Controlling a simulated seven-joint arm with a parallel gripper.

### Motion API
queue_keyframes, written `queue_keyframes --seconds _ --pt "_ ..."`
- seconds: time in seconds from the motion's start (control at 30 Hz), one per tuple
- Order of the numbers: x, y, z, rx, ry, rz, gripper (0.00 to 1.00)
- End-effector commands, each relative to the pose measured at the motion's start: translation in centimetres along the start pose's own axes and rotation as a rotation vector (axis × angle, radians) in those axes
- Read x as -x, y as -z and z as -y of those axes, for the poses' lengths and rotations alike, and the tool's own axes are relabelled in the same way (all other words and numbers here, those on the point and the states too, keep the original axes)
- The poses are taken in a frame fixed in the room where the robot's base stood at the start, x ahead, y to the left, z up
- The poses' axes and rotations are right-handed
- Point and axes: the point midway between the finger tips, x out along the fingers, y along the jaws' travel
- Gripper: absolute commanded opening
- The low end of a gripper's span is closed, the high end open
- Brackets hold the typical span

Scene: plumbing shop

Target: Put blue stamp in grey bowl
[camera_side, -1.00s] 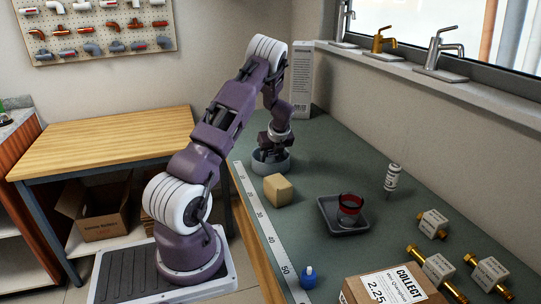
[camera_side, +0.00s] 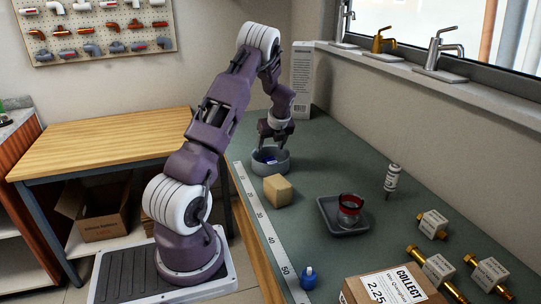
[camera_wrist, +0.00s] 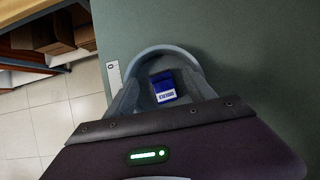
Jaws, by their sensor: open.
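The blue stamp (camera_wrist: 164,88) lies inside the grey bowl, blue with a white label, as the wrist view shows. In the side view a bit of the stamp (camera_side: 268,158) shows inside the grey bowl (camera_side: 270,166), which stands at the far end of the green bench near its left edge. The bowl's rim (camera_wrist: 165,50) also arcs around the stamp in the wrist view. My gripper (camera_side: 273,143) is open and empty just above the bowl, its fingers apart on either side of the stamp in the wrist view.
A tan block (camera_side: 278,190) stands close in front of the bowl. A ruler strip (camera_side: 262,225) runs along the left edge.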

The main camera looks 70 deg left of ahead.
Motion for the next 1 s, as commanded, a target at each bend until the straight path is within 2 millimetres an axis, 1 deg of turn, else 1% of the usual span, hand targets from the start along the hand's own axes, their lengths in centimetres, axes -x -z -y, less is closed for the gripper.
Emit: queue_keyframes --seconds 0.03,0.17,0.57,0.63,0.67,0.73,0.77,0.8,0.83,0.87,0.9,0.93,0.97,1.0 --pt "0.8 -0.6 0.0 0.003 0.003 0.003 0.63" --pt "2.0 -1.1 0.0 0.001 0.001 0.0 0.63" --pt "2.2 -1.2 0.0 0.002 0.001 0.0 0.63" --pt "3.5 -0.8 0.5 0.039 0.016 -0.004 0.63" --pt "4.8 -0.4 1.0 0.076 0.031 -0.009 0.63" --pt "9.3 1.3 2.5 0.211 0.083 -0.034 0.63" --pt "11.9 2.4 3.1 0.288 0.109 -0.055 0.63" --pt "15.4 4.3 3.6 0.397 0.143 -0.091 0.63" --pt "18.1 5.8 3.9 0.479 0.167 -0.122 0.63" --pt "20.6 7.4 3.8 0.562 0.185 -0.157 0.63" --pt "23.9 9.7 3.5 0.668 0.207 -0.208 0.63" --pt "26.3 11.5 3.0 0.746 0.219 -0.249 0.63" --pt "28.6 13.3 2.3 0.823 0.228 -0.293 0.63" --pt "31.5 15.8 1.0 0.924 0.232 -0.355 0.63"
